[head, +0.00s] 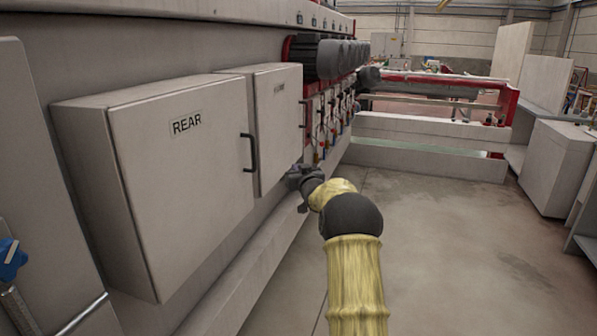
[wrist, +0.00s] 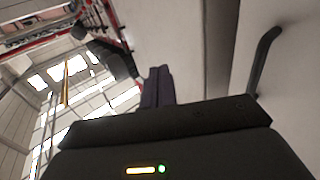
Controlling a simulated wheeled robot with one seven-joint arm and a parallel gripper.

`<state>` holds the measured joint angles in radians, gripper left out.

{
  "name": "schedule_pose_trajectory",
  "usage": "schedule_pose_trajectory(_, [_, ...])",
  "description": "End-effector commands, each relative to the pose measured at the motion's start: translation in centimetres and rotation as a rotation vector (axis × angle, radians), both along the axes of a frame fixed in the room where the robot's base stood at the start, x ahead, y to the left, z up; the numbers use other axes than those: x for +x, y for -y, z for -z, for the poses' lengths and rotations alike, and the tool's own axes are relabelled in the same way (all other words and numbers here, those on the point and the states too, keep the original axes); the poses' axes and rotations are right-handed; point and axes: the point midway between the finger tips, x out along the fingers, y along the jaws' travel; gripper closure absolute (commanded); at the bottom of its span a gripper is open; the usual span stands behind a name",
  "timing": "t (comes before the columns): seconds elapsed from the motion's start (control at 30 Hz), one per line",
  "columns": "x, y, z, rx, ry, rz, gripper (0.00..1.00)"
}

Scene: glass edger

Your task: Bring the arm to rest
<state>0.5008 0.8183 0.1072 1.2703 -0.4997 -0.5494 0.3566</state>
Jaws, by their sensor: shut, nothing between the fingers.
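My arm, in a yellow sleeve, reaches forward in the head view, and my gripper (head: 293,178) is at its far end, beside the lower right part of the grey cabinets. In the wrist view the dark fingers of my gripper (wrist: 157,86) are together with nothing between them. The cabinet marked REAR (head: 185,170) has a shut door with a dark handle (head: 250,152). A dark handle (wrist: 263,62) also shows at the right of the wrist view, apart from the fingers.
A second, smaller cabinet (head: 279,115) is just beyond the first. A ledge (head: 255,262) runs below them. A red and grey conveyor frame (head: 435,85) crosses the back. The floor (head: 450,250) to the right is clear. A blue knob (head: 11,258) is at lower left.

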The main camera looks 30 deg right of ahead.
Motion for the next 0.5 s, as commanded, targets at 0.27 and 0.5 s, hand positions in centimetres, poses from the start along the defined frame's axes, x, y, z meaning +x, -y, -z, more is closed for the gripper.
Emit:
schedule_pose_trajectory(0.27, [-0.05, 0.16, -0.02, 0.000, 0.000, 0.002, 1.00])
schedule_pose_trajectory(0.5, [-0.23, -0.10, 0.08, 0.003, -0.012, 0.004, 1.00])
